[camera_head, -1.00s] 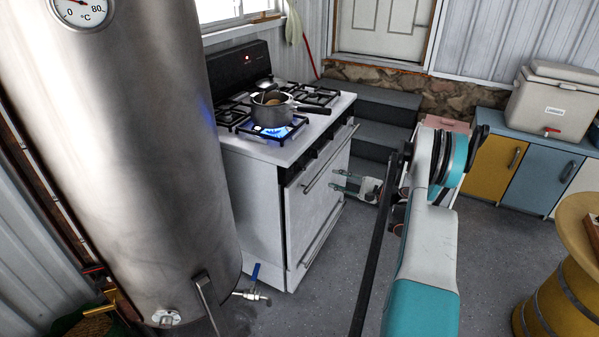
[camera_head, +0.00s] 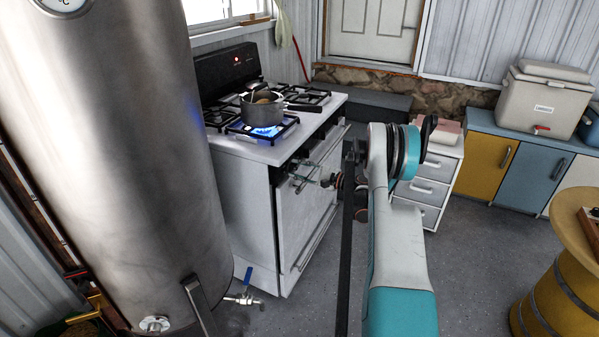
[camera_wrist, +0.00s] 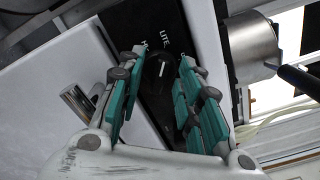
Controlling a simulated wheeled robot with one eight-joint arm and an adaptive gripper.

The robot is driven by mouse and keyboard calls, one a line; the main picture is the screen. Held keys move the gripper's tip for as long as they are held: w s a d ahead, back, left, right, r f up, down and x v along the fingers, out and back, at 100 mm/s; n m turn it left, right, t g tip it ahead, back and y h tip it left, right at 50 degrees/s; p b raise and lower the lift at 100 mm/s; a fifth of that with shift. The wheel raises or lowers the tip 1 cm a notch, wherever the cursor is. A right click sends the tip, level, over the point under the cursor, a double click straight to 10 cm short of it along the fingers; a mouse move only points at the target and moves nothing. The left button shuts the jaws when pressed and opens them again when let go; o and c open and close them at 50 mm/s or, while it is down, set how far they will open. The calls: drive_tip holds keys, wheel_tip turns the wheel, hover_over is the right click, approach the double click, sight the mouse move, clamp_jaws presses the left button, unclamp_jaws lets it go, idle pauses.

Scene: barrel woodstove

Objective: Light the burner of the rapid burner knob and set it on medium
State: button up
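The white stove (camera_head: 240,195) stands left of centre in the head view. A black knob (camera_wrist: 157,76) with a white pointer line sits on the stove's black front panel (camera_wrist: 152,30) in the wrist view. "LITE" and part of another label show beyond it. My gripper (camera_wrist: 160,78) is open, its teal-padded fingers on either side of the knob; I cannot tell whether they touch it. In the head view my gripper (camera_head: 301,178) is at the stove's front, hiding part of the panel. A blue flame (camera_head: 264,131) burns under a grey pot (camera_head: 260,112) on the front burner.
A large metal tank (camera_head: 130,170) stands close on the left, with a blue-handled valve (camera_head: 247,282) low beside the stove. White drawers (camera_head: 428,180) and coloured cabinets (camera_head: 530,165) stand to the right. A wooden barrel table (camera_head: 560,280) is at the front right. Floor between is clear.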

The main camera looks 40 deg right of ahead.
clamp_jaws()
drive_tip(key=shift+n, duration=0.3)
drive_tip(key=n, duration=0.4)
drive_tip(key=shift+f+n, duration=0.1)
drive_tip(key=shift+n, duration=0.2)
drive_tip(key=n, duration=0.4)
drive_tip(key=shift+f, duration=0.1)
drive_tip(key=n, duration=0.6)
drive_tip(key=shift+f+n, duration=0.15)
drive_tip(key=shift+n, duration=0.25)
drive_tip(key=n, duration=0.5)
drive_tip(key=shift+d+n, duration=0.1)
drive_tip(key=shift+n, duration=0.3)
